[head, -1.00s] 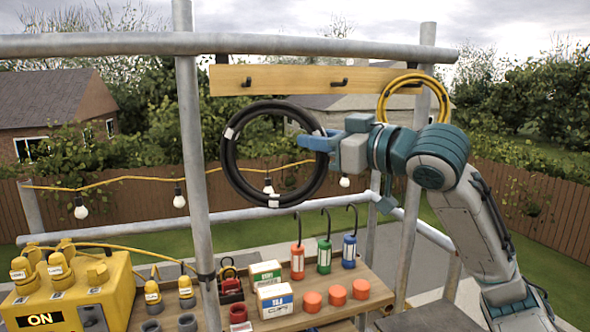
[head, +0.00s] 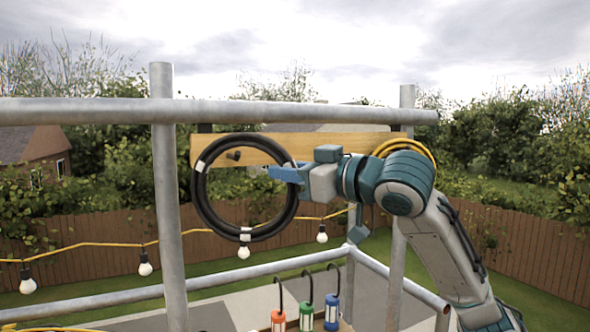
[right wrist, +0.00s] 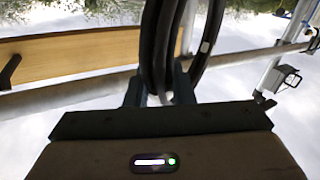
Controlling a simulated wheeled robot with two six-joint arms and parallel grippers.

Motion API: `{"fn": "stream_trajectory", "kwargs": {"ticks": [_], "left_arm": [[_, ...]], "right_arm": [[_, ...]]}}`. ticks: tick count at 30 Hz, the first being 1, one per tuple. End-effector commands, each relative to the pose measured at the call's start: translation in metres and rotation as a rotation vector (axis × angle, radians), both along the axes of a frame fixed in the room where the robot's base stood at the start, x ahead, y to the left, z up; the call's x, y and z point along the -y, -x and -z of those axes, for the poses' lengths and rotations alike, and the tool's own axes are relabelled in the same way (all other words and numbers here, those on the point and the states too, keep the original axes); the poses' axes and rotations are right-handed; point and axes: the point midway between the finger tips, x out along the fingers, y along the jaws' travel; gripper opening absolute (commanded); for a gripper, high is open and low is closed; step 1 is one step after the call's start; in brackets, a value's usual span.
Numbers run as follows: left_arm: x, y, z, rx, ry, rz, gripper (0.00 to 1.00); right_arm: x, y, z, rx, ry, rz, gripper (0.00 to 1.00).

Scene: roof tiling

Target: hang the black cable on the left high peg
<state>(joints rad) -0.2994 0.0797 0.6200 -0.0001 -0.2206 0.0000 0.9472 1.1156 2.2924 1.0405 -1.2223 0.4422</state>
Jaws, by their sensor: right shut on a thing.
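The black cable (head: 200,205) is a coil with white ties, hanging upright in front of the wooden peg board (head: 330,143). My right gripper (head: 290,174) is shut on the coil's upper right side. In the right wrist view the cable (right wrist: 165,45) runs between the fingers (right wrist: 155,92). The left high peg (head: 234,155) shows through the coil's opening, near its top. I cannot tell whether the peg tip reaches into the ring. A dark peg (right wrist: 9,70) also shows at the left of the right wrist view. My left gripper is out of view.
A yellow cable coil (head: 410,146) hangs at the board's right end, partly behind my right arm. Grey scaffold poles (head: 168,210) frame the board, with a rail (head: 300,113) above. Hook-topped lamps (head: 305,313) stand below.

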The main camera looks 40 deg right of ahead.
Motion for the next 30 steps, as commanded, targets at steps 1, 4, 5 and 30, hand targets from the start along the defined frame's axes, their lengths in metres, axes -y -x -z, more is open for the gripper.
{"fn": "stream_trajectory", "kwargs": {"ticks": [1, 4, 5, 30], "left_arm": [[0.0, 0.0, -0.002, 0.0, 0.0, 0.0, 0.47], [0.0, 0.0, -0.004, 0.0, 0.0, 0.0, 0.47], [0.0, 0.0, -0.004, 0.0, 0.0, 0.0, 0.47], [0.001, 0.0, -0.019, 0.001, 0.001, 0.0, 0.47]], "right_arm": [[0.001, -0.003, -0.001, 0.002, -0.002, -0.001, 0.0], [0.002, -0.008, -0.001, 0.002, -0.001, -0.001, 0.0], [0.002, -0.01, 0.0, 0.002, -0.001, -0.001, 0.0], [0.013, -0.056, 0.003, 0.002, -0.002, -0.002, 0.0]]}}
